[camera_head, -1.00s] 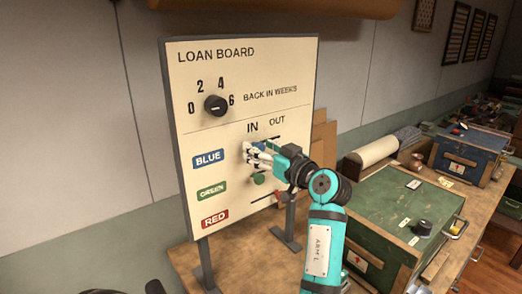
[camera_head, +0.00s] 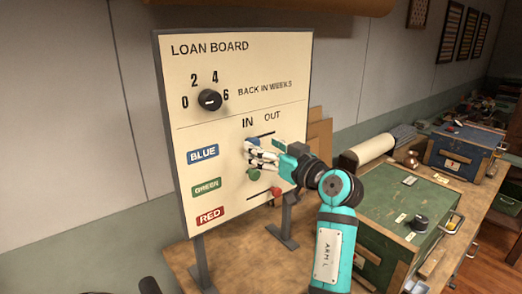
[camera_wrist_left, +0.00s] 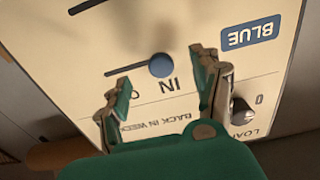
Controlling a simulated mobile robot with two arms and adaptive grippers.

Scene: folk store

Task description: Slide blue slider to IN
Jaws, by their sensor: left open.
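The loan board (camera_head: 225,110) stands upright with a blue slider knob (camera_head: 252,142) in the top slot, below the word IN. In the left wrist view, which shows the board upside down, the blue knob (camera_wrist_left: 162,65) sits beside IN, at one end of its slot; the slot line runs away toward OUT. My left gripper (camera_head: 250,156) is open in front of the board, just below the blue knob in the head view. In the wrist view its fingers (camera_wrist_left: 161,72) stand apart on either side of the knob, with visible gaps. My right gripper is not in view.
A green knob (camera_head: 254,174) and a red knob (camera_head: 276,191) sit lower on the board. A black dial (camera_head: 209,100) is above. The board stands on a wooden bench (camera_head: 240,265), with a green chest (camera_head: 400,205) to its right.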

